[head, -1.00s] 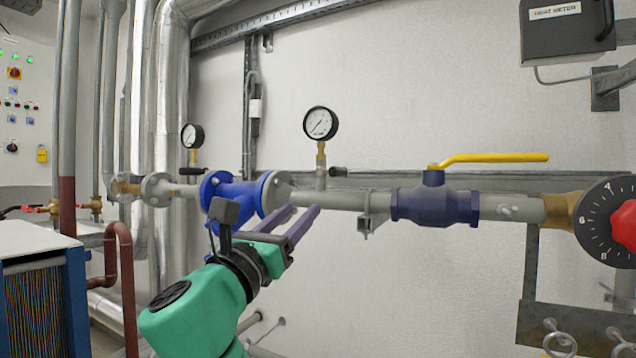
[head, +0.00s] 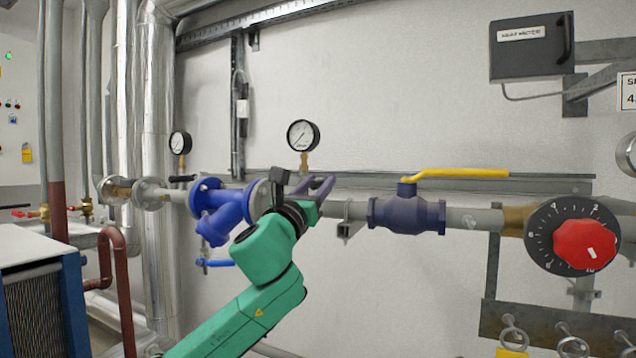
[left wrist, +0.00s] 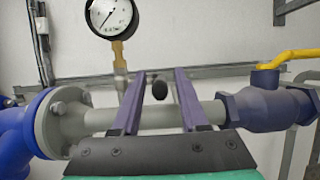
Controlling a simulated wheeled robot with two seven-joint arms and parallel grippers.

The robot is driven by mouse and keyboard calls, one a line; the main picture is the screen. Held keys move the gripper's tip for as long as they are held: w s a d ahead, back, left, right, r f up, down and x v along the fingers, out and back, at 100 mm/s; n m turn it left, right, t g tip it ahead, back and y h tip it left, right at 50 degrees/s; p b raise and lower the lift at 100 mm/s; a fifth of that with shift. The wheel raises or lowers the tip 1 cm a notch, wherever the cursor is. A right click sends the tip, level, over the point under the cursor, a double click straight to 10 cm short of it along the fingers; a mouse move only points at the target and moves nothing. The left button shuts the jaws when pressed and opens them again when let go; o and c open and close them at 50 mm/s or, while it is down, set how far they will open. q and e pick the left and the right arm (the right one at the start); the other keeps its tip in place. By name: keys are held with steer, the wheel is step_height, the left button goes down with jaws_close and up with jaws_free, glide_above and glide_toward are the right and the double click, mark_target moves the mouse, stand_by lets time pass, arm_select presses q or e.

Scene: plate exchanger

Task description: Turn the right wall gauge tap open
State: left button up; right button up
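The right wall gauge (head: 303,135) has a white dial and a brass stem above the grey pipe. It also shows in the left wrist view (left wrist: 110,14). Its black tap handle (left wrist: 160,89) shows end-on in the left wrist view, between my two fingers and apart from both. In the head view the handle is hidden by my gripper. My left gripper (head: 320,184) is open just below and right of the gauge stem, with its purple fingers (left wrist: 159,76) pointing toward the wall. My right gripper is not in view.
A blue strainer (head: 222,208) sits left of my gripper on the pipe. A blue ball valve (head: 407,214) with a yellow lever (head: 458,173) is to the right. A smaller gauge (head: 180,143) with a black tap stands further left. A red knob (head: 585,244) is at far right.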

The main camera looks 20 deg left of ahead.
arm_select(q)
jaws_close()
stand_by(1.2)
